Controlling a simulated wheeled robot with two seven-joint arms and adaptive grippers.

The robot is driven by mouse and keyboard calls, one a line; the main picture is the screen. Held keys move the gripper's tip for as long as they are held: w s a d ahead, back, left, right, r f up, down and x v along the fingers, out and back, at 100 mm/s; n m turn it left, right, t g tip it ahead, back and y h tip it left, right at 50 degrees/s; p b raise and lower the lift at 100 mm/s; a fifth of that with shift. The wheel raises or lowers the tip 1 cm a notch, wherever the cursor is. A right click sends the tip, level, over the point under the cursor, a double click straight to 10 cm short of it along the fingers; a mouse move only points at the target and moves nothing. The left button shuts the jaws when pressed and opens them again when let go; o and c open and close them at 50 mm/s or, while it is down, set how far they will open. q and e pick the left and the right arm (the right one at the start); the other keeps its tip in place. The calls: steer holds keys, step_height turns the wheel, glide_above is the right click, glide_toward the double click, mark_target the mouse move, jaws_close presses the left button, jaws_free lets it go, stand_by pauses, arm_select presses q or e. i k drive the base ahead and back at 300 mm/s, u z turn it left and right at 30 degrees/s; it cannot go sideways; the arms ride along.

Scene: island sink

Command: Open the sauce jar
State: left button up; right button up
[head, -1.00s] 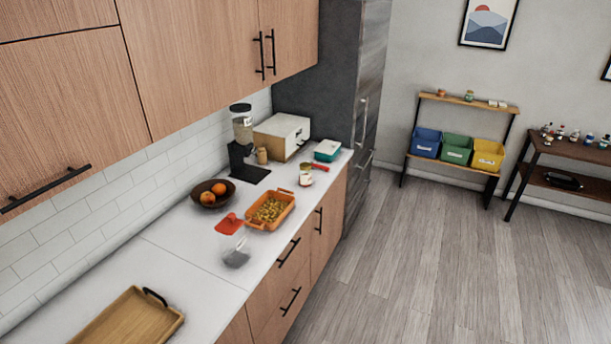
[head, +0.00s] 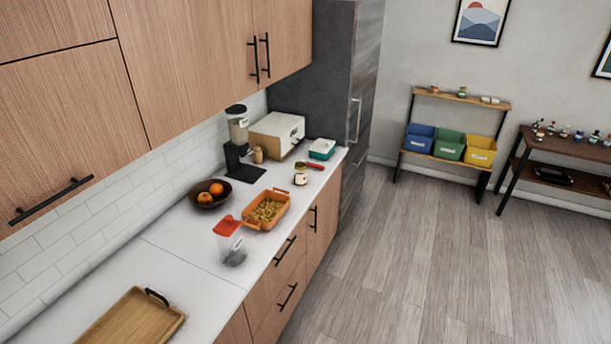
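A small jar (head: 300,179) with a pale label stands upright on the far part of the white counter (head: 195,268). It looks like the sauce jar, but it is too small to read or to tell how its lid sits. A red-handled object (head: 312,166) lies just behind it. Neither of my grippers is in view.
On the counter stand an orange dish of food (head: 267,209), a clear container with a red lid (head: 231,243), a fruit bowl (head: 210,195), a coffee grinder (head: 239,145), a white appliance (head: 277,135), a teal box (head: 322,149) and a wooden tray (head: 130,318). The floor (head: 400,270) is clear.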

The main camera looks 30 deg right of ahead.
mark_target(300, 174)
steer(key=z, duration=1.8)
steer(key=i, duration=5.5)
steer(key=u, duration=4.1)
